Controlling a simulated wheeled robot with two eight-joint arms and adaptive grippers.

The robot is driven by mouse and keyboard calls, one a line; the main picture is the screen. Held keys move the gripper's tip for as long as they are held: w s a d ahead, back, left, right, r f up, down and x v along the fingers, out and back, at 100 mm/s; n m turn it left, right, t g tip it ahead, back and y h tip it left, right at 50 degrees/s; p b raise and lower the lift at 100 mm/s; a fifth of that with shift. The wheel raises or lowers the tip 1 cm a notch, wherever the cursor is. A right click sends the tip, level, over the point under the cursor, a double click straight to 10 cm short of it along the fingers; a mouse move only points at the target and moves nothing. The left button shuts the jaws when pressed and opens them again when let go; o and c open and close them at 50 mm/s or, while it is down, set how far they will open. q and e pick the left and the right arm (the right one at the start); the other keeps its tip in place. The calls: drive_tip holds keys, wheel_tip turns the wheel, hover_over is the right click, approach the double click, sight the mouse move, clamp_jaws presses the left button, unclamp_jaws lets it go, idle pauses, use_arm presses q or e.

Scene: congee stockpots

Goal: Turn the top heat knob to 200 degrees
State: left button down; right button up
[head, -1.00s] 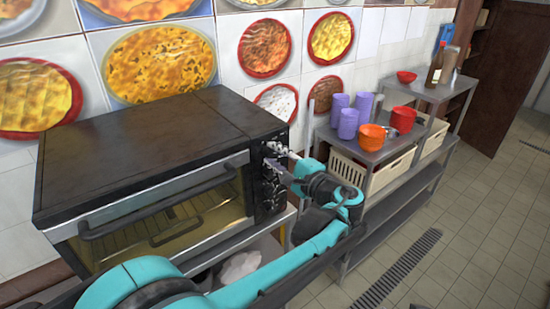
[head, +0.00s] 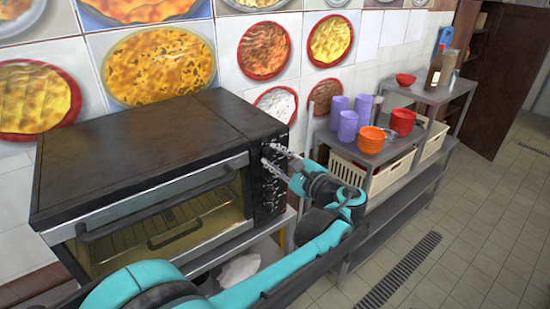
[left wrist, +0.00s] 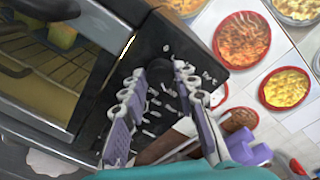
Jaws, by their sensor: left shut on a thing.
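The toaster oven (head: 140,165) stands at the left of the head view, its black control panel (head: 271,197) on its right front. My left gripper (head: 272,160) is at the upper part of this panel. In the left wrist view, its two purple-grey fingers (left wrist: 157,78) are closed on the dark top heat knob (left wrist: 160,71), one finger on each side. The knob is mostly hidden by the fingers, and I cannot read its pointer or degree marks. Lower knobs are partly hidden. My right gripper is not in view.
A metal shelf (head: 362,147) to the right holds purple cups (head: 347,125), an orange bowl (head: 371,139) and a red bowl (head: 402,121). A higher stand with a bottle (head: 435,70) is behind. The tiled floor (head: 460,240) is open at right.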

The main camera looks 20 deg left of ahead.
use_arm(q)
drive_tip(key=c, duration=1.2)
unclamp_jaws()
drive_tip(key=shift+w, duration=0.1)
drive_tip(key=shift+o, duration=0.2)
drive_tip(key=v, duration=1.2)
drive_tip(key=shift+f, duration=0.1)
